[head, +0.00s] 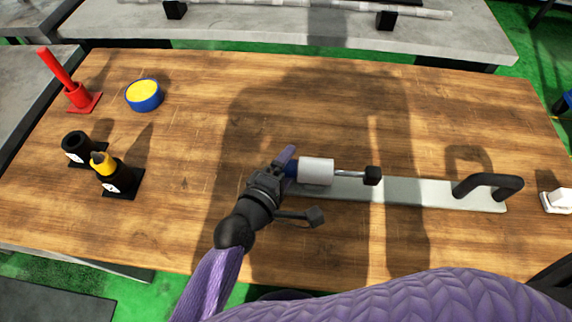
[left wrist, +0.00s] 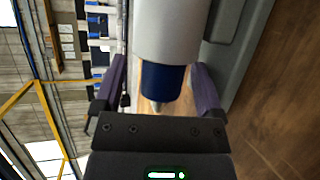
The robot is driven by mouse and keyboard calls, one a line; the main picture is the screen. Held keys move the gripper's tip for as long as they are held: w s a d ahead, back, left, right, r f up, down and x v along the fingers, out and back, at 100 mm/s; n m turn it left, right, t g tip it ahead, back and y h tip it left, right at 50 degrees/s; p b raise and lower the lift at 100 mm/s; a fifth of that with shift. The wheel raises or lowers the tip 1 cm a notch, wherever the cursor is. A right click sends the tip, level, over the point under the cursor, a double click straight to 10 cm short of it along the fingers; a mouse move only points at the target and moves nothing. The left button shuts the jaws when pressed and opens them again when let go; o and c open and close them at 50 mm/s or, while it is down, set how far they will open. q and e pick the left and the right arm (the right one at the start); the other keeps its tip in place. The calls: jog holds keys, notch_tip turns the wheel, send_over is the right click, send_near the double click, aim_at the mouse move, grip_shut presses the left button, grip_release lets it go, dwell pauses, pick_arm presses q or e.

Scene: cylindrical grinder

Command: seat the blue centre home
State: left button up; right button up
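The blue centre (head: 291,169) sits at the left end of the white cylinder (head: 316,171). In the left wrist view, the blue centre (left wrist: 162,82) shows as a blue collar against the white cylinder (left wrist: 168,30), with a metal tip pointing out toward my palm. My left gripper (head: 284,164) is at that end. Its purple fingers (left wrist: 158,88) stand on both sides of the blue centre, with a visible gap at least on the left, so it is open around it. How deep the centre sits is hidden. My right gripper is out of view.
The white cylinder is on a long grey base (head: 415,193) with a black handle (head: 488,184). Black holders (head: 120,182), one with a yellow centre (head: 102,162), a blue-yellow tin (head: 144,95) and a red stand (head: 80,97) are left. The table's back middle is clear.

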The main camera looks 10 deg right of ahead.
pick_arm(q)
jog(key=shift+f, duration=0.1)
jog(key=shift+s+a, duration=0.25)
jog(key=shift+s, duration=0.05)
jog(key=p+v, duration=0.2)
jog(key=v, duration=0.7)
